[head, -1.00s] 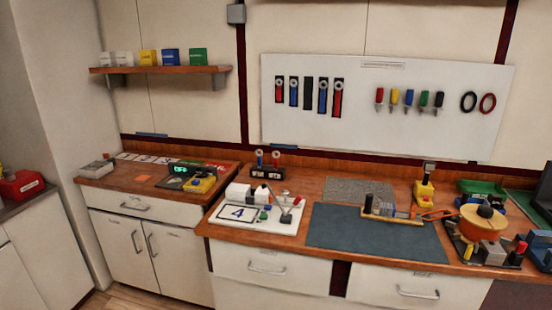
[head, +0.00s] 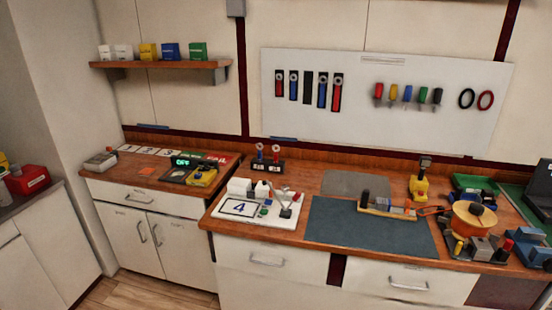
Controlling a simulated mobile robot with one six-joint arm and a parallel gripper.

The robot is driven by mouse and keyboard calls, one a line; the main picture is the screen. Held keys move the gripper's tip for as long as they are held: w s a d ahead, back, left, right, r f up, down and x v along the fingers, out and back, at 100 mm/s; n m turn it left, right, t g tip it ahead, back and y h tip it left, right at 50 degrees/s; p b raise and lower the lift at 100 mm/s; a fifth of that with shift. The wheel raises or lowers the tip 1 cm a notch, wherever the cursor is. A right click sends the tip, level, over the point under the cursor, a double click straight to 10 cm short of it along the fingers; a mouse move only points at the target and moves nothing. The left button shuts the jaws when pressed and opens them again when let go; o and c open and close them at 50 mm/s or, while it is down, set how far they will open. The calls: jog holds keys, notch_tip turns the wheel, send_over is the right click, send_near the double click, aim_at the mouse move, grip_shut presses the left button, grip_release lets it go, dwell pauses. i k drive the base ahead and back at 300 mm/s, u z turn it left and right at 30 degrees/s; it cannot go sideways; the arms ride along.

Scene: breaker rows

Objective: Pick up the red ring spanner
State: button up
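Several ring-headed spanners show in the head view. A red-handled spanner (head: 279,84) hangs at the left end of the white wall board, and a longer red-handled spanner (head: 337,92) hangs further right in the same row. Blue-handled spanners (head: 293,85) hang between them. One dark slot (head: 308,88) in the row looks empty. A small black rack (head: 267,167) on the bench holds two upright tools with ring-like heads, one blue (head: 260,151) and one red (head: 276,152). Which red one the task means, I cannot tell. My gripper is not in view.
The bench has a dark mat (head: 370,230), a white board marked 4 (head: 238,208), a yellow tool (head: 418,188) and an orange reel (head: 474,220). A lower left counter (head: 148,178) holds a display reading OFF. Floor (head: 145,291) shows at lower left.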

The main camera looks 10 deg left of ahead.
aim_at(275, 156)
jog(key=k, duration=0.65)
jog(key=u, duration=0.65)
jog(key=i, duration=0.9)
jog(key=u, duration=1)
jog(key=i, duration=0.75)
jog(key=u, duration=0.35)
jog(key=i, duration=1.95)
jog(key=z, duration=0.3)
